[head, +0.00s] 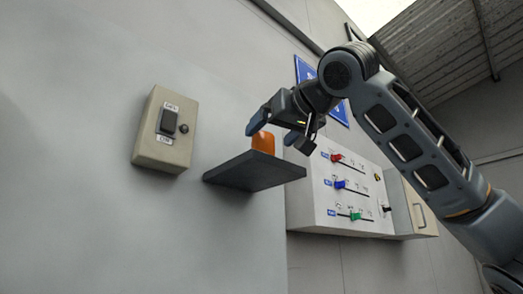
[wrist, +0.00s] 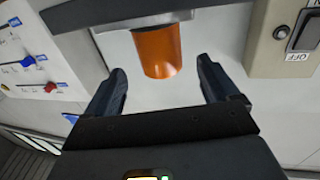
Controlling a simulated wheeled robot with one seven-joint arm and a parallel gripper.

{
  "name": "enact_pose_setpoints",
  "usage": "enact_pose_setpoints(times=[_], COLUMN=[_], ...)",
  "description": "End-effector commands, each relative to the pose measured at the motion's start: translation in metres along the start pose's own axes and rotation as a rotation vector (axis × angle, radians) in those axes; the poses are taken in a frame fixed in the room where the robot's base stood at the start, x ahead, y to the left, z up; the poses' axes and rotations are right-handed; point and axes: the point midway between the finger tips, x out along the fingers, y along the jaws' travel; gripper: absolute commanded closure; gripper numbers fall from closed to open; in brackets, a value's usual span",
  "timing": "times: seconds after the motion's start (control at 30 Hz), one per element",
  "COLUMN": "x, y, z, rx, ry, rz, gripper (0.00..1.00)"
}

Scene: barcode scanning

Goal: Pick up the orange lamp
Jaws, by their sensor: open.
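The orange lamp (head: 263,141) stands on a dark wall shelf (head: 255,171) in the head view. It is a short rounded cylinder, and its lower part is hidden by the shelf's edge. In the wrist view the orange lamp (wrist: 157,50) is at the upper middle, ahead of the fingertips. My gripper (head: 272,127) is open and empty, close above and around the lamp's sides in the head view. In the wrist view my gripper (wrist: 162,82) has its two fingers apart, one to each side of the lamp's line, not touching it.
A beige switch box (head: 166,130) is on the wall to the left of the shelf. A white panel (head: 325,215) with red, blue and green sliders is to the right, below my arm. A blue sign (head: 304,70) is behind my arm. The wall below the shelf is clear.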

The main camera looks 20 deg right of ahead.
Motion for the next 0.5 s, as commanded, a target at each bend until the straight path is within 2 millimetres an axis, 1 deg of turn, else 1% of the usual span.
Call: enact_pose_setpoints(times=[0.17,0.33,0.4,0.5], x=[0.018,0.044,0.052,0.058], y=[0.0,-0.002,-0.002,-0.002], z=[-0.003,-0.003,-0.002,-0.001], rx=[-0.001,-0.001,0.0,0.0], ry=[-0.002,-0.002,-0.001,-0.001], rz=[0.003,0.001,0.001,0.001], gripper=[0.12,0.12,0.12,0.12])
